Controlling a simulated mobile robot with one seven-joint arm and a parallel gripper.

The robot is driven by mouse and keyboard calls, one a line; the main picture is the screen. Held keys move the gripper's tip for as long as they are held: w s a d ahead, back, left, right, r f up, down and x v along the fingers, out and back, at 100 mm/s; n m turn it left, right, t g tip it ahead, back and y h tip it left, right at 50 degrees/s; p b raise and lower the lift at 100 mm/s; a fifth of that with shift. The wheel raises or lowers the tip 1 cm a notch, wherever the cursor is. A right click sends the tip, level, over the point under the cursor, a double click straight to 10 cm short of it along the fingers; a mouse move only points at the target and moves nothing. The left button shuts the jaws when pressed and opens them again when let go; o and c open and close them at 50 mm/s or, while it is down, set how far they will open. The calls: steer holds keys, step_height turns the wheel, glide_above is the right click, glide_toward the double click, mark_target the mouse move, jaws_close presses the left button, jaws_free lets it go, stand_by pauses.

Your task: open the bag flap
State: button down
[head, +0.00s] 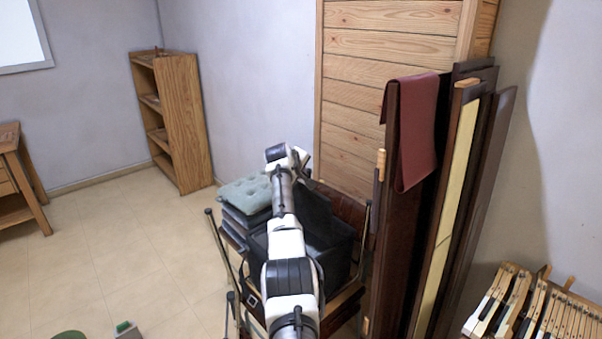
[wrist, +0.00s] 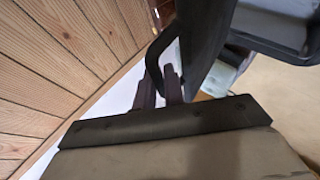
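The black bag (head: 333,257) sits on the wooden chair, partly hidden behind my arm. A dark panel that looks like its flap (head: 313,208) stands up beside my arm. In the wrist view a black panel, likely the flap (wrist: 205,45), hangs at upper middle with a curved black loop (wrist: 154,58) at its left edge. My gripper (wrist: 159,78) has its two dark fingers close together at this loop, with a narrow gap between them. Whether they clamp the loop is unclear. In the head view my gripper (head: 302,158) is mostly hidden by my wrist.
The wooden chair (head: 345,212) stands against a plank panel (head: 385,70). Dark boards (head: 395,230) with a red cloth (head: 412,130) stand close on the right.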

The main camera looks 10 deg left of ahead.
steer(key=c, duration=1.5)
jaws_free()
steer(key=shift+f, duration=0.15)
steer(key=shift+s, duration=0.1)
steer(key=b+v, duration=0.5)
steer(key=v, duration=0.8)
steer(key=shift+s+r+b, duration=0.25)
steer(key=shift+b, duration=0.1)
steer(key=shift+a, duration=0.1)
